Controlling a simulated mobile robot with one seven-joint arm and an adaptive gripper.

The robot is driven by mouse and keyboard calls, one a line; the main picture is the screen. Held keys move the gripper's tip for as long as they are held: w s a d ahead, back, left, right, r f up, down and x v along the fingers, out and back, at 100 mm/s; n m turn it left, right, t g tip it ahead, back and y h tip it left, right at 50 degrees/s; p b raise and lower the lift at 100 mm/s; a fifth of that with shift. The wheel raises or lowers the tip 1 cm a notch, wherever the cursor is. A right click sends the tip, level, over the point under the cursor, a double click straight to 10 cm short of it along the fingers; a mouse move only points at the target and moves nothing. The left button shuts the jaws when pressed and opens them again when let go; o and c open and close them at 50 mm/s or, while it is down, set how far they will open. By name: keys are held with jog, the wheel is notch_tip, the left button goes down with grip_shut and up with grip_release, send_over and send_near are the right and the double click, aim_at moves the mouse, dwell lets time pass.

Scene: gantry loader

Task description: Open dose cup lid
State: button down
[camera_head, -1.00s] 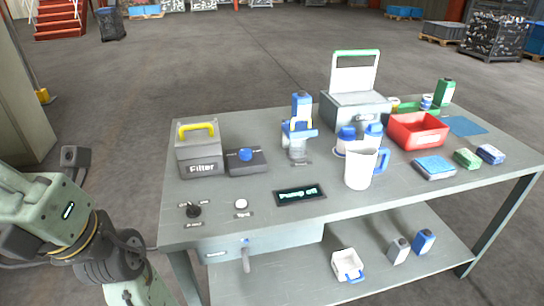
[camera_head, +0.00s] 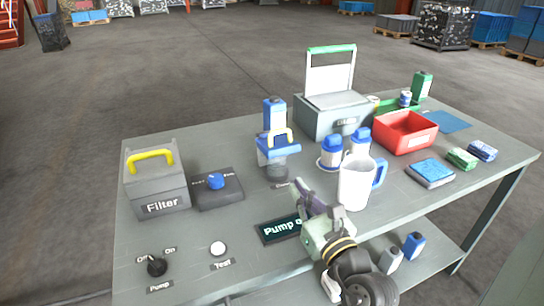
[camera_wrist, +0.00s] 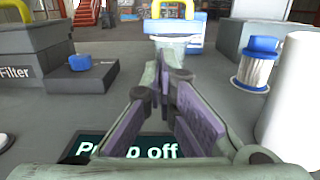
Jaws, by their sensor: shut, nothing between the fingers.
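The dose cup (camera_head: 277,170) appears to be the clear cup with a blue lid (camera_head: 278,149) and a yellow handle (camera_head: 283,136), standing mid-table. The lid looks closed. In the wrist view the blue lid (camera_wrist: 172,27) and the cup below it (camera_wrist: 178,47) stand straight ahead, beyond my fingertips. My gripper (camera_head: 300,187) is shut and empty, above the table over the "Pump off" display (camera_head: 280,229), apart from the cup. Its fingers meet near the middle of the wrist view (camera_wrist: 172,72).
The filter box (camera_head: 158,190) and blue-knob box (camera_head: 220,190) stand left. A blue bottle (camera_head: 274,112) stands behind the cup. A grey case (camera_head: 330,118) and red bin (camera_head: 405,135) are further back.

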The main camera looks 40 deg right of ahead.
aim_at(277, 157)
jog(key=shift+w+d, duration=0.2)
jog(key=shift+d, duration=0.05)
jog(key=shift+w, duration=0.35)
jog(key=p+x, duration=0.1)
jog(key=x, duration=0.7)
jog(key=shift+w+d+p, duration=0.15)
jog(key=shift+w+p, duration=0.05)
jog(key=shift+p, duration=0.1)
jog(key=shift+r, duration=0.15)
jog(key=shift+r+g+p, duration=0.35)
jog(key=shift+g+p, duration=0.05)
jog(key=shift+p, duration=0.7)
